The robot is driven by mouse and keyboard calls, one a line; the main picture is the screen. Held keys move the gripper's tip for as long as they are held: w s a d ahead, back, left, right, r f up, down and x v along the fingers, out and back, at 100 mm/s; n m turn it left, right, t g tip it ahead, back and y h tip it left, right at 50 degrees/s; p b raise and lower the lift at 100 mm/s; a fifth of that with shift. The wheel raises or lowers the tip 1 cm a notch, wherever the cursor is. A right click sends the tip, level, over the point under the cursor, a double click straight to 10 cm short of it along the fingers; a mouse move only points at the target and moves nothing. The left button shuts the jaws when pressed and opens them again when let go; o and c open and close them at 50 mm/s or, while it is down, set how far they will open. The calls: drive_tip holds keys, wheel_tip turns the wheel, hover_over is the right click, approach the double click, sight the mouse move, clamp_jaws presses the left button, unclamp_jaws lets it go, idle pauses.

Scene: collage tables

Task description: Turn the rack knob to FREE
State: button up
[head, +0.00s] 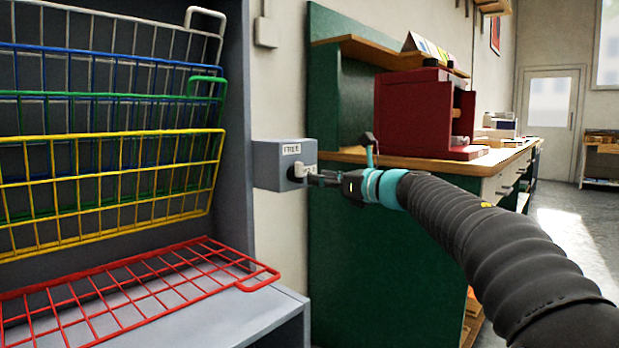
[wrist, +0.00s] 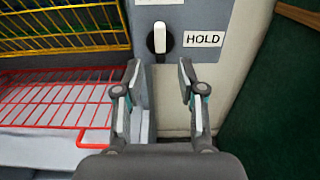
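The rack knob (wrist: 160,39) is a black disc with a white bar handle on a grey box (head: 268,175) beside the wire racks. In the wrist view the bar stands upright, in line with a partly cut-off label above it. The HOLD label (wrist: 203,39) is to its right. In the head view the label above the knob reads FREE (head: 291,149). My gripper (wrist: 161,72) is open and empty, facing the box, with the knob ahead between its fingertips and apparently untouched. In the head view my gripper (head: 322,179) is close to the knob, partly hiding it.
The red wire rack (head: 140,290) lies lowered at the left; the yellow rack (head: 110,185) and others stand raised behind it. A green panel (head: 350,240) and a workbench with a red machine (head: 425,110) stand right of the box.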

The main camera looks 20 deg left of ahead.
drive_tip(key=v, duration=0.6)
